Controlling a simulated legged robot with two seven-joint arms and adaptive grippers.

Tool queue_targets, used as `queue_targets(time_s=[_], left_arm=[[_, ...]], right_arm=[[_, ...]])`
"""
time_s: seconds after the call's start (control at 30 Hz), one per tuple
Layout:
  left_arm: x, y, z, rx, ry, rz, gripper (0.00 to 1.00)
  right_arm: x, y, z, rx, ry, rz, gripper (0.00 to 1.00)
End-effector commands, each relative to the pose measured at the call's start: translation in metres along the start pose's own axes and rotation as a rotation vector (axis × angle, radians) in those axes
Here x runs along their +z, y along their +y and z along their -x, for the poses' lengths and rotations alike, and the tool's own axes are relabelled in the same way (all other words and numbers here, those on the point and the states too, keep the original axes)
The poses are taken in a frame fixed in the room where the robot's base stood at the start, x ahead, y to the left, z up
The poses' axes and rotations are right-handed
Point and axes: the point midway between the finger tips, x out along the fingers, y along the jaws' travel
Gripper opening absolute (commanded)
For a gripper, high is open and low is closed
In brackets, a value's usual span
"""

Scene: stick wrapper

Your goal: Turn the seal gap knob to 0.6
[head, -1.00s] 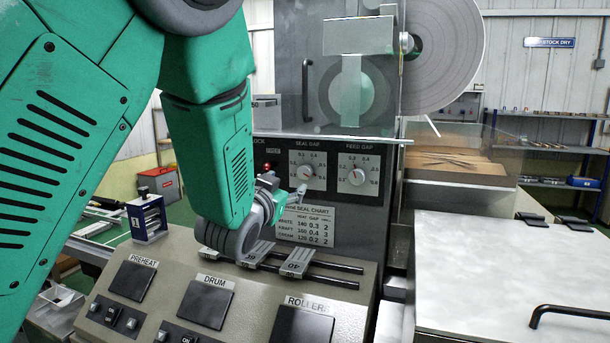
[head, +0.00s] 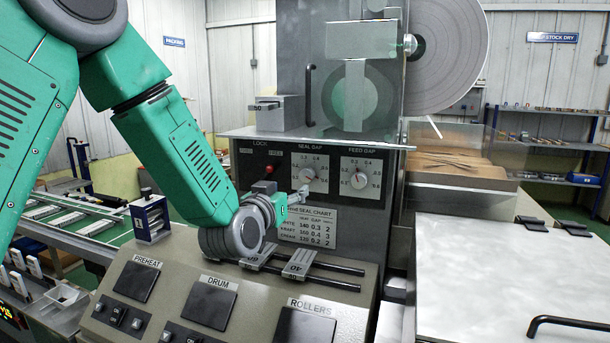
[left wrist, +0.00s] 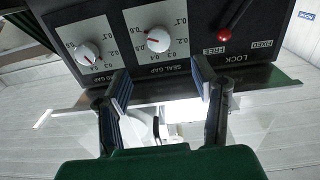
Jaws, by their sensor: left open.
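The white seal gap knob (head: 308,174) is on its square dial plate on the dark panel. My left gripper (head: 299,194) is in front of the panel, just below the knob. In the left wrist view its open fingers (left wrist: 163,78) stand on either side, below the knob in the picture, with nothing between them. They appear apart from the knob. My right gripper is not in view.
The feed gap knob (head: 359,181) is right of the seal gap dial. The red-tipped lock lever (head: 268,169) is to its left. A seal chart (head: 309,226) is below. A ledge (head: 330,138) juts out above. Slider rails (head: 325,277) and a sloped console (head: 190,262) lie beneath.

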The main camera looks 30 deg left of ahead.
Motion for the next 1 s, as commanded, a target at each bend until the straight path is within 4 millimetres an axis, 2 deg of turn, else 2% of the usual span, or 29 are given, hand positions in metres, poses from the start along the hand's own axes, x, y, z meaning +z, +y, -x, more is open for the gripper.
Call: queue_targets(time_s=[0.3, 0.5, 0.7, 0.97, 1.0], left_arm=[[-0.001, -0.003, -0.07, -0.001, 0.001, 0.001, 0.53], [-0.001, -0.003, -0.099, -0.001, 0.001, 0.001, 0.53], [0.0, -0.003, -0.111, 0.0, 0.0, 0.001, 0.53], [-0.001, -0.001, -0.112, 0.001, 0.001, -0.001, 0.53], [-0.001, -0.001, -0.112, 0.001, 0.001, -0.001, 0.42]], right_arm=[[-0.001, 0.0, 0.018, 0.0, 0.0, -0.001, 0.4], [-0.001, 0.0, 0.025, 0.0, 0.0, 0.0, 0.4], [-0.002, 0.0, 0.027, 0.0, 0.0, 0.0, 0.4], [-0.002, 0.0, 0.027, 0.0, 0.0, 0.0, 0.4], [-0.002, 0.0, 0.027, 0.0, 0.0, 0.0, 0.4]])
